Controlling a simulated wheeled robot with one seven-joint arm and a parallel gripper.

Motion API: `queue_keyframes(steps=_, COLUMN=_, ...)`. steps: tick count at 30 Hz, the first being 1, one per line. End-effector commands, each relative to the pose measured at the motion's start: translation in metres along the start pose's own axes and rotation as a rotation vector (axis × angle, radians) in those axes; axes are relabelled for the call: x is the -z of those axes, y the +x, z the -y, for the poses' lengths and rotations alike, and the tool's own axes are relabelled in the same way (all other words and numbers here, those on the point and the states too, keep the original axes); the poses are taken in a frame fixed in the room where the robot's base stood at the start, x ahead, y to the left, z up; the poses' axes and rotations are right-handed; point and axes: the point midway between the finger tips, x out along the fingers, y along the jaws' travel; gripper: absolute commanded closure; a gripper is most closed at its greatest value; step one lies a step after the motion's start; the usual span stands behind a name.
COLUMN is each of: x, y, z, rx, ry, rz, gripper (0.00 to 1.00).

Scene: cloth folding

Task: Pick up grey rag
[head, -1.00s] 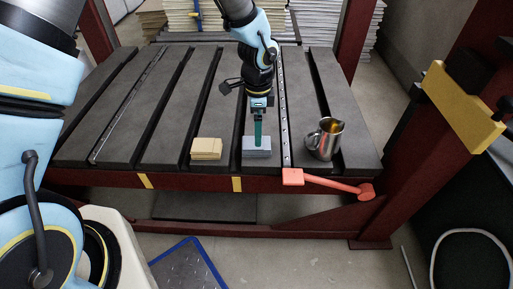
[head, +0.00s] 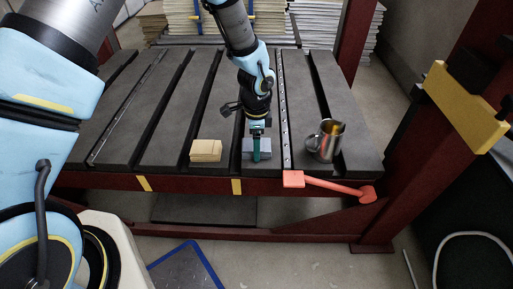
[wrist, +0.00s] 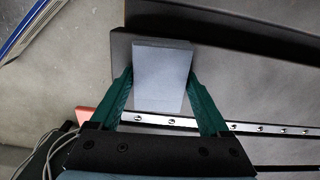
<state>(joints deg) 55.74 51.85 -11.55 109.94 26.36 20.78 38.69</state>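The grey rag (head: 264,146) is a folded, block-like stack lying near the front edge of the slotted table (head: 215,100), right of a yellow rag. My gripper (head: 256,158) points down at it, with its green fingers at the rag. In the wrist view, the rag (wrist: 162,75) is between the two green fingers (wrist: 161,72), one along each side. The fingers are spread about the rag's width, with their tips very close to its sides. Whether they touch it is hard to tell. The rag rests on the table.
The folded yellow rag (head: 206,150) lies to the left. A metal jug (head: 325,141) stands to the right. A red handle (head: 330,187) sticks out along the table's front edge. A red post with a yellow block (head: 461,107) stands at the right.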

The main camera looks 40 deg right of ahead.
Motion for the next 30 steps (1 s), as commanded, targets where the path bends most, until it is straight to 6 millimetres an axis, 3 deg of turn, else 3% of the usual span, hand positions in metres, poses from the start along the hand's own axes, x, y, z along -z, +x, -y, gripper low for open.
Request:
queue_keyframes(steps=2, x=0.000, y=0.000, z=0.000, rx=0.000, ry=0.000, rz=0.000, gripper=0.30)
queue_keyframes(steps=15, x=0.000, y=0.000, z=0.000, rx=0.000, ry=0.000, rz=0.000, gripper=0.78)
queue_keyframes(steps=23, x=0.000, y=-0.004, z=0.000, rx=0.001, ry=0.000, rz=-0.001, gripper=0.78)
queue_keyframes(steps=30, x=0.000, y=-0.044, z=0.001, rx=0.003, ry=-0.001, rz=-0.002, gripper=0.78)
